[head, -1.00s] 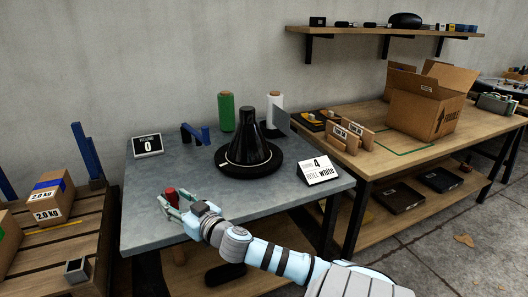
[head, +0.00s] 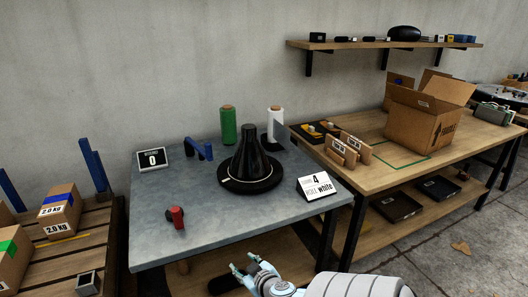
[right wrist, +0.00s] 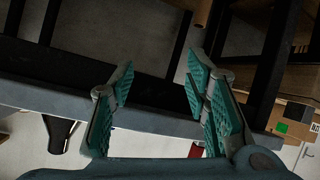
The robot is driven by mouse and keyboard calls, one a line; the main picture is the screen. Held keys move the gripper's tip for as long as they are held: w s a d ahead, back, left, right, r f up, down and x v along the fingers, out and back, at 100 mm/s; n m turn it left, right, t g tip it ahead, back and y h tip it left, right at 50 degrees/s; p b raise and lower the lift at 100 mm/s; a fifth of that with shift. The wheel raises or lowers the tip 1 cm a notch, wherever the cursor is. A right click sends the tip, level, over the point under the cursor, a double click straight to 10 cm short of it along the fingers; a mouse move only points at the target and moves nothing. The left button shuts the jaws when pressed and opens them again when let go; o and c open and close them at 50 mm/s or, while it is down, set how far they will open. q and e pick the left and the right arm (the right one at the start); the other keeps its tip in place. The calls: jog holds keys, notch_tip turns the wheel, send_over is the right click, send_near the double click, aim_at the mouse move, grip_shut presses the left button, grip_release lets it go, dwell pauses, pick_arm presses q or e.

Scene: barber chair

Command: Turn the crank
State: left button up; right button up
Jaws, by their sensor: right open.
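A red crank handle (head: 178,216) with a dark part at its foot stands near the front left of the grey table (head: 215,215). A black cone (head: 250,155) on a round black base stands farther back on the table. My right gripper (head: 244,264) is open and empty, in front of the table's front edge, to the right of the handle and apart from it. In the right wrist view its spread fingers (right wrist: 158,95) have nothing between them. My left gripper is not in view.
A counter display (head: 153,159) reads 0; a card (head: 317,186) reads 4, roll white. Green (head: 228,126) and white (head: 275,122) spools and a blue bracket (head: 199,148) stand at the back. A wooden bench (head: 380,160) adjoins on the right. The table's front middle is clear.

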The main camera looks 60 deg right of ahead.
jog(key=s+f+g+p, duration=0.2)
jog(key=s+f+g, duration=0.1)
jog(key=s+f, duration=0.4)
jog(key=shift+a+f+y+p, duration=0.3)
jog(key=shift+a+f, duration=0.05)
jog(key=shift+f, duration=0.5)
